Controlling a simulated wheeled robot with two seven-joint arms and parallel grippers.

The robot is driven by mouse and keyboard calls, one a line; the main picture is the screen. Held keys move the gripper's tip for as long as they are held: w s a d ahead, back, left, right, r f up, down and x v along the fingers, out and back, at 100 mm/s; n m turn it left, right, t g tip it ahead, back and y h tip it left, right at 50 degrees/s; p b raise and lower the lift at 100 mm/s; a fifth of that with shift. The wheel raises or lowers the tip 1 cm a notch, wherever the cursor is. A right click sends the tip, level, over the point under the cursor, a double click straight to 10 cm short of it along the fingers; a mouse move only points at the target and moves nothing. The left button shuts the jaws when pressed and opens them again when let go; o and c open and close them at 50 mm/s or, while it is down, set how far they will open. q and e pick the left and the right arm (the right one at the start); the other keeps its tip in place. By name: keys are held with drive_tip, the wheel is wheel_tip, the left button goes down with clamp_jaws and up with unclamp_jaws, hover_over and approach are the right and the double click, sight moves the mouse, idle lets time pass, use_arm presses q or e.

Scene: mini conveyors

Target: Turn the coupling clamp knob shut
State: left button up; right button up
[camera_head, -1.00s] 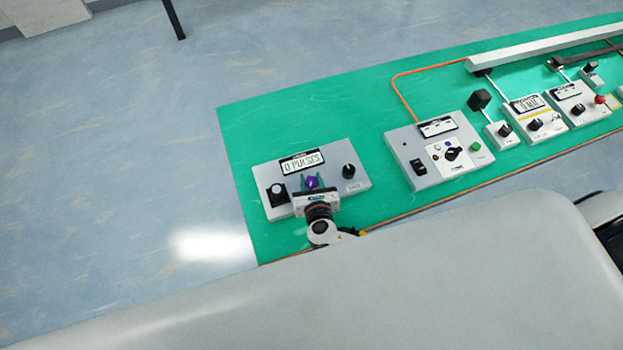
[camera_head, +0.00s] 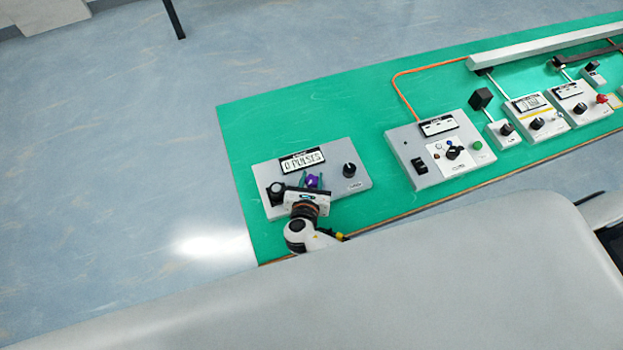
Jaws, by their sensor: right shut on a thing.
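The purple clamp knob (camera_head: 313,182) stands on the leftmost grey box (camera_head: 345,198), whose display reads "0 PULSES". My right gripper (camera_head: 312,180) is shut on the purple knob, with its green fingers on either side of it. The gripper's body and wrist come from below and hide the lower front part of the box. The knob's lower part is hidden too. My left gripper is out of view.
A black knob (camera_head: 277,190) sits left of my gripper and another black knob (camera_head: 349,170) sits to the right on the same box. A second grey box (camera_head: 404,145) with a switch stands further right, with bare green board between. An orange cable (camera_head: 403,92) runs behind.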

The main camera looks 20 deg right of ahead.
drive_tip(key=o, duration=1)
drive_tip(key=shift+c, duration=0.2)
drive_tip(key=v, duration=1.2)
drive_tip(key=shift+b, duration=0.35)
